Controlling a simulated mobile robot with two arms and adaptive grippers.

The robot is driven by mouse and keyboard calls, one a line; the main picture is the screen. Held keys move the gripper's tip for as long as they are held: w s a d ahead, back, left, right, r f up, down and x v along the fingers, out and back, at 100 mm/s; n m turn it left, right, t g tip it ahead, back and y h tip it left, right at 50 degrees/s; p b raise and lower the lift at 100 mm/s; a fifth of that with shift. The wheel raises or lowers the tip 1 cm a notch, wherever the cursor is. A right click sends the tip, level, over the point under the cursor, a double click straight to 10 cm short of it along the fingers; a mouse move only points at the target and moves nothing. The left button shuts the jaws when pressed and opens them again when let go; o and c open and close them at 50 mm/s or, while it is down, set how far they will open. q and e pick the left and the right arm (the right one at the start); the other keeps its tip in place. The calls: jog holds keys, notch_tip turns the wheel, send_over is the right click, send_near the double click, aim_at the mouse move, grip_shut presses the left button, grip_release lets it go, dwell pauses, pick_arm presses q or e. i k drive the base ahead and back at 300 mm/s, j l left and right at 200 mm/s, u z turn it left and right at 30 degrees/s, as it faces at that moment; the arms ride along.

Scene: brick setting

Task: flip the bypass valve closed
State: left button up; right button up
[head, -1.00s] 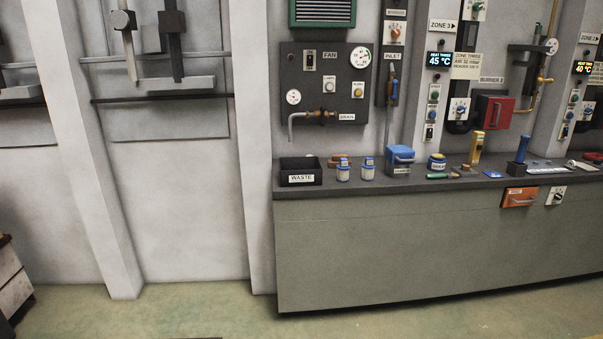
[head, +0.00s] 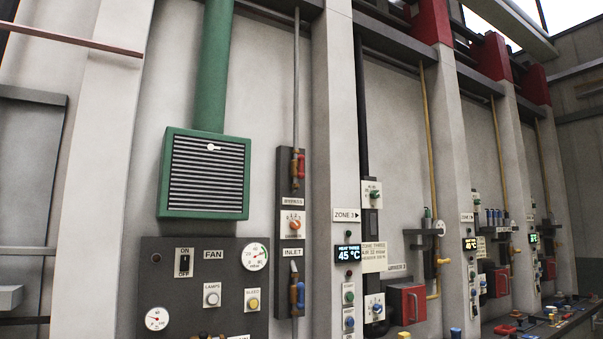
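The bypass valve (head: 299,168) is near the top of a dark vertical panel (head: 284,235), on a thin grey pipe (head: 296,80). Its red handle appears to stand upright along the right side of the brass body. The BYPASS label (head: 293,201) is just below it. Lower on the same panel are an orange damper knob (head: 295,226), the INLET label (head: 292,252) and an inlet valve (head: 297,292) with a blue handle. Neither of my grippers is in view.
A green louvred vent (head: 205,174) and the FAN panel (head: 205,285) are left of the valve panel. A pale pillar (head: 336,120) with a 45 °C display (head: 348,254) stands close on its right. A red box (head: 407,304) is farther right.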

aim_at(300, 158)
jog(key=i+l+u, duration=0.2)
jog(key=l+u, duration=0.15)
jog(key=l, duration=0.5)
jog(key=i+l+u, duration=0.1)
jog(key=l+u, duration=0.2)
jog(key=l, duration=0.55)
jog(key=l+u, duration=0.35)
jog(key=l, duration=0.5)
